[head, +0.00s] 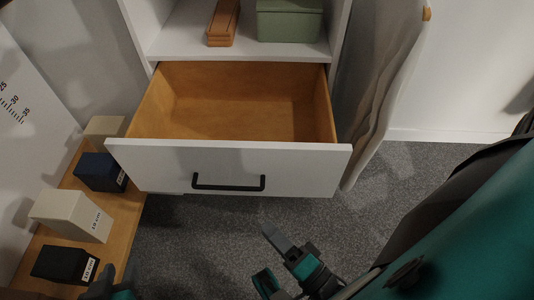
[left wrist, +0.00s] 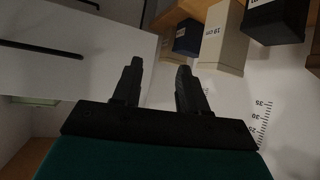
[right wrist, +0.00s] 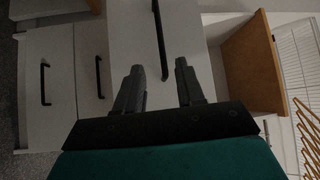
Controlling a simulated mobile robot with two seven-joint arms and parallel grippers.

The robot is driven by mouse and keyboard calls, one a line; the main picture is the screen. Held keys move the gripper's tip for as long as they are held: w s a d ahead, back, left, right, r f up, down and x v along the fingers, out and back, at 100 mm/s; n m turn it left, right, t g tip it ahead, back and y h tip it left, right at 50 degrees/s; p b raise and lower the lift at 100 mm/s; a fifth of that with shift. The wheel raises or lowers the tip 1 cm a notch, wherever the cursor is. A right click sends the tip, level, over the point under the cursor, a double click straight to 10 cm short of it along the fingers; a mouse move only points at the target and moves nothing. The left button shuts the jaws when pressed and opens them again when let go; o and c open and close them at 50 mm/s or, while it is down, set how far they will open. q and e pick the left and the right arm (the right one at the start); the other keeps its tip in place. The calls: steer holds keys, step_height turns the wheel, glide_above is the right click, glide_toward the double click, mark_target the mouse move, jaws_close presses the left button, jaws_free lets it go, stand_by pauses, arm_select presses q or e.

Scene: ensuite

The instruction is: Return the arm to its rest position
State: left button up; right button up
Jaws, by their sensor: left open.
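My left gripper (head: 104,283) shows at the bottom left of the head view, beside the wooden ledge with boxes. In the left wrist view its two fingers (left wrist: 159,85) stand apart with nothing between them. My right gripper (head: 272,256) is low in the middle of the head view, over the grey carpet and in front of the open drawer. In the right wrist view its fingers (right wrist: 159,88) are apart and empty. Much of the left arm is outside the head view.
A white-fronted drawer (head: 228,166) with a black handle is pulled out and looks empty. Labelled boxes (head: 70,213) stand on a wooden ledge (head: 125,212) at the left. A green box (head: 289,20) sits on the shelf above. Open carpet (head: 190,245) lies below the drawer.

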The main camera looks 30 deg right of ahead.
stand_by(0.4)
arm_select(q)
steer(key=s+a+r+y+p, duration=0.1)
steer(key=a+r+p, duration=0.2)
steer(key=r+p, duration=0.4)
steer(key=p, duration=0.4)
steer(key=shift+s, duration=0.3)
arm_select(e)
steer(key=w+d+r+n+g+h, duration=0.1)
steer(key=w+r+n+g, duration=0.2)
steer(key=n, duration=0.5)
steer(key=w+d+r+n+g, duration=0.1)
steer(key=w+r+n+g, duration=0.2)
steer(key=r+n+g, duration=0.2)
step_height(320, 180, up, 3)
steer(key=n, duration=0.3)
steer(key=shift+d+n+h, duration=0.3)
steer(key=shift+d+h, duration=0.05)
steer(key=shift+h, duration=0.05)
